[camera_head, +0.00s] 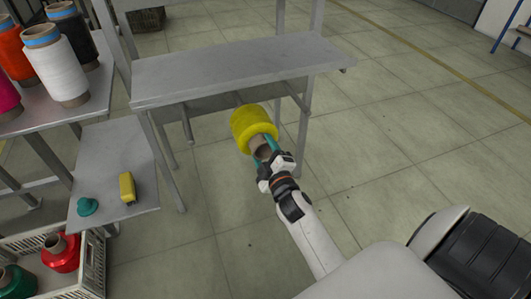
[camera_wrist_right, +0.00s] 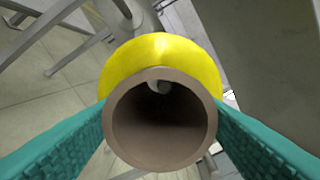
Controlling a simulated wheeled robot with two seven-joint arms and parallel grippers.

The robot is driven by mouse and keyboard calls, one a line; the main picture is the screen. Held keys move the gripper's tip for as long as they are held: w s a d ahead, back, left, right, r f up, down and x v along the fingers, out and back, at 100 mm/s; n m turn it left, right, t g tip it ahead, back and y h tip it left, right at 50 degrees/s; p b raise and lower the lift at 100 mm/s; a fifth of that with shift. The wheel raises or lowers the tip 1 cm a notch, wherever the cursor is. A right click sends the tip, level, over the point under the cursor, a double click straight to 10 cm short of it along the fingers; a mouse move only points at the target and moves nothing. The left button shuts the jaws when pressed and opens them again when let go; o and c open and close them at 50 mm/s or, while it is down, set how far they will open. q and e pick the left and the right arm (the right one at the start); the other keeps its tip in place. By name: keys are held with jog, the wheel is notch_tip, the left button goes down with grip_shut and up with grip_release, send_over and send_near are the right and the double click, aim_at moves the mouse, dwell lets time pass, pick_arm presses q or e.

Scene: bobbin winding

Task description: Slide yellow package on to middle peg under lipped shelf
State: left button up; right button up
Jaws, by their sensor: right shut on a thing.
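The yellow package (camera_head: 253,122) is a yellow wound bobbin on a brown tube (camera_wrist_right: 160,157). My right gripper (camera_head: 264,152) is shut on the brown tube's near end, its teal fingers on either side. The package is held in the air just below the front edge of the grey lipped shelf (camera_head: 240,72). Pegs show under the shelf: a left one (camera_head: 187,124) and a right one (camera_head: 297,101). The middle peg (camera_head: 238,98) is mostly hidden behind the package. In the right wrist view a grey round end shows through the tube's bore; I cannot tell how deep it sits.
A side table (camera_head: 115,160) at left holds a yellow tool (camera_head: 127,188) and a teal cap (camera_head: 87,206). Large bobbins, such as a white one (camera_head: 58,72), stand on a table at upper left. A crate (camera_head: 95,262) with bobbins sits at lower left. The floor at right is clear.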

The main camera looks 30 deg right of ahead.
aim_at(259, 148)
jog(key=shift+w+r, duration=0.1)
jog(key=shift+r, duration=0.1)
jog(key=shift+x, duration=2.15)
jog(key=shift+w+d, duration=0.15)
jog(key=shift+w, duration=0.35)
pick_arm(q)
jog(key=shift+w+d+r+t, duration=0.1)
jog(key=shift+w+r+t, duration=0.2)
jog(key=shift+w, duration=0.1)
pick_arm(e)
jog(key=shift+w, duration=0.25)
